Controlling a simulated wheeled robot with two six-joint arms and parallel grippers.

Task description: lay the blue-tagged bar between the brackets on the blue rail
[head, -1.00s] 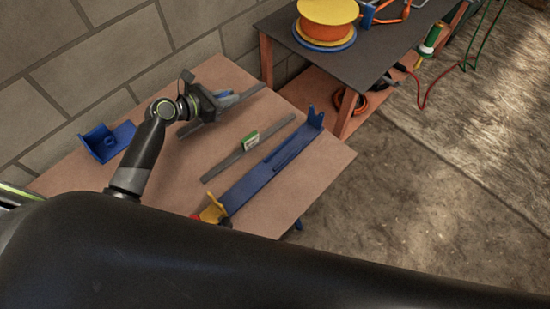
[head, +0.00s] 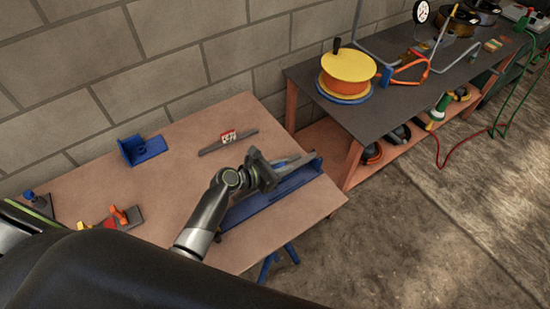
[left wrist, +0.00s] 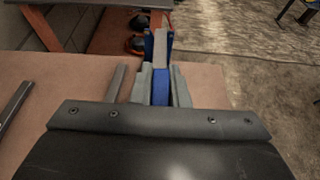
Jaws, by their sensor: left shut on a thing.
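My left gripper (head: 272,172) is shut on a grey bar (left wrist: 162,52) over the blue rail (head: 272,199), near the table's right edge. In the left wrist view, blue shows between the fingers (left wrist: 162,88); I cannot tell whether it is the bar's tag or the rail. The bar's far end lines up between the upright prongs of the rail's far bracket. I cannot tell whether it rests there. The near bracket is hidden by my arm. My right gripper is not in view.
A red-tagged bar (head: 228,143) lies behind the rail. Another grey strip (left wrist: 116,84) lies just left of the fingers. A blue holder (head: 142,150) and an orange-handled piece (head: 122,217) stand to the left. A dark bench (head: 400,95) carries a yellow reel (head: 348,66).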

